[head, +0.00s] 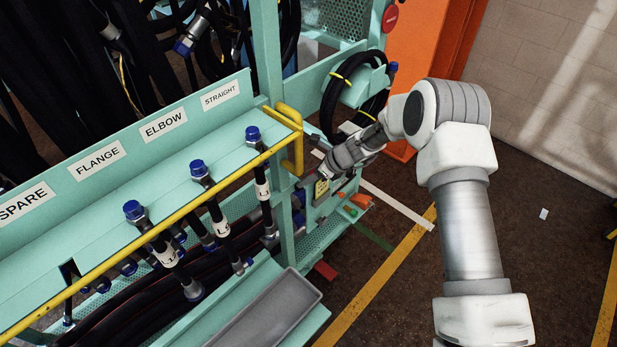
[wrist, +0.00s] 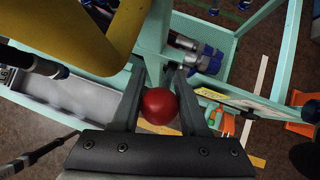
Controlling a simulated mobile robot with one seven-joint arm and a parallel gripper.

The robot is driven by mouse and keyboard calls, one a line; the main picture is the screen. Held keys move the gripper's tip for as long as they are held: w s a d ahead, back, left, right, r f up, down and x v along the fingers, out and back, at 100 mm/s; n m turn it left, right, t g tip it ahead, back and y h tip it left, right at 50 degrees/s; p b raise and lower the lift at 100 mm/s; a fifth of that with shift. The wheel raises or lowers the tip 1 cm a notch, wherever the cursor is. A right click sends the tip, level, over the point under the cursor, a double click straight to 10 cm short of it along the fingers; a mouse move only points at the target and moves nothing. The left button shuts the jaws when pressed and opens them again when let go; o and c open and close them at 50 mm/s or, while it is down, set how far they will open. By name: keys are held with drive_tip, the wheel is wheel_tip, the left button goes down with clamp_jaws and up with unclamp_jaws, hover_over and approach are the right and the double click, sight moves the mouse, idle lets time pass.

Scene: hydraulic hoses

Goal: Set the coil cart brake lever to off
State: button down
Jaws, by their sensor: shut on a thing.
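My gripper (head: 326,170) is at the right end of the mint-green coil cart (head: 290,215), beside the yellow handle. In the wrist view my gripper (wrist: 160,80) has its two fingers on either side of a round red knob (wrist: 160,106), shut on it. The knob looks like the end of the brake lever; its shaft is hidden, so the lever's setting cannot be told. The knob is hidden in the head view. A small yellow plate (head: 321,188) is just below my fingers; a pale label plate with yellow (wrist: 240,100) shows right of them in the wrist view.
A yellow rail (head: 130,252) runs along the cart's front, close to my gripper. Hoses with blue caps (head: 198,168) stand along it. A grey tray (head: 265,315) is below. A coiled black hose (head: 340,100) hangs behind my gripper. Floor to the right is mostly clear.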

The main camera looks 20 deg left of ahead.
drive_tip(key=shift+c, duration=2.2)
unclamp_jaws()
drive_tip(key=shift+w+a, duration=0.1)
drive_tip(key=shift+a, duration=0.05)
drive_tip(key=shift+r, duration=0.1)
drive_tip(key=b+v, duration=0.1)
drive_tip(key=v, duration=1.6)
drive_tip(key=shift+d, duration=0.2)
drive_tip(key=shift+r, duration=0.1)
